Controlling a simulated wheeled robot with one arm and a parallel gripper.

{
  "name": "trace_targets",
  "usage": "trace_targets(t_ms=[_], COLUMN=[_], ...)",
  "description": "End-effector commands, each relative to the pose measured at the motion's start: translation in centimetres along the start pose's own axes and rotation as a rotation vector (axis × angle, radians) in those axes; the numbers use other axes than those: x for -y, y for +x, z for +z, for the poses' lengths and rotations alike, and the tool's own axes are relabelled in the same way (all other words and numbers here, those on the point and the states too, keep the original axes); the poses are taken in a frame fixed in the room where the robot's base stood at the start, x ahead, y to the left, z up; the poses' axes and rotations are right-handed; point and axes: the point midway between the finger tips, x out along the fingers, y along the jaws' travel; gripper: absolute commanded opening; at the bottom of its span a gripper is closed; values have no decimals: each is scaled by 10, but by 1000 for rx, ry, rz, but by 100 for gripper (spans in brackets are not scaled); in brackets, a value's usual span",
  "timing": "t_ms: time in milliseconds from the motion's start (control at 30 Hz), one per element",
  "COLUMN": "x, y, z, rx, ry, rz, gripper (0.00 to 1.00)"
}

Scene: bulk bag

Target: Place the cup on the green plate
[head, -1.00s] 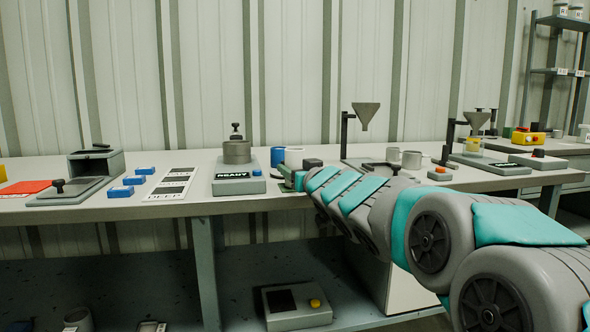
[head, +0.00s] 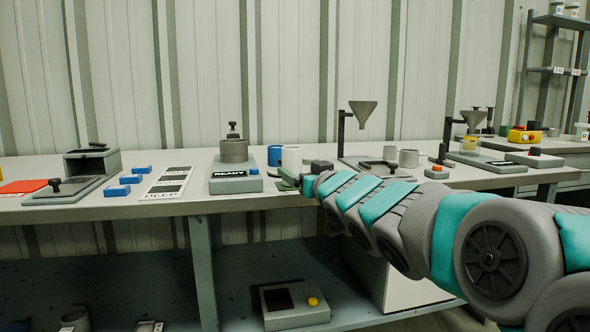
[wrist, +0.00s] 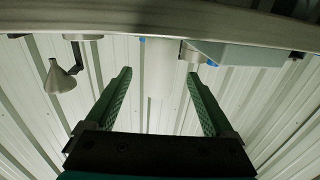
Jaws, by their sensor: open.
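A white cup (head: 291,158) stands upright on the bench beside a blue cup (head: 275,155). Two grey cups, a left one (head: 390,153) and a right one (head: 408,158), stand farther right; the frames do not show which cup is meant. A dark green flat patch (head: 286,188) at the bench's front edge may be the green plate, mostly hidden by my gripper. My gripper (head: 288,178) is in front of the white cup, apart from it as far as I can tell.
A scale-like device marked READY (head: 235,176) stands just left of my gripper. A funnel stand (head: 345,135) is behind my arm to the right. Blue blocks (head: 132,179) and a labelled card (head: 168,184) lie left. The bench's front edge (head: 110,212) runs below my gripper.

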Motion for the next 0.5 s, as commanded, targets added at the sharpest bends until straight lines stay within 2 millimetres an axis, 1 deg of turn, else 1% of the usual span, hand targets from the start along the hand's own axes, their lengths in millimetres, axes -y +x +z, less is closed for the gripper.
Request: trace_targets(t_ms=[33,100,300,400,500], x=[0,0,0,0,0], y=[-9,-21,-47,-56,-62], z=[-1,-4,-2,-3,-2], rx=[-3,-6,-3,-5,-4], ry=[1,0,1,0,0], rz=[0,1,1,1,0], gripper=[88,88,88,88,88])
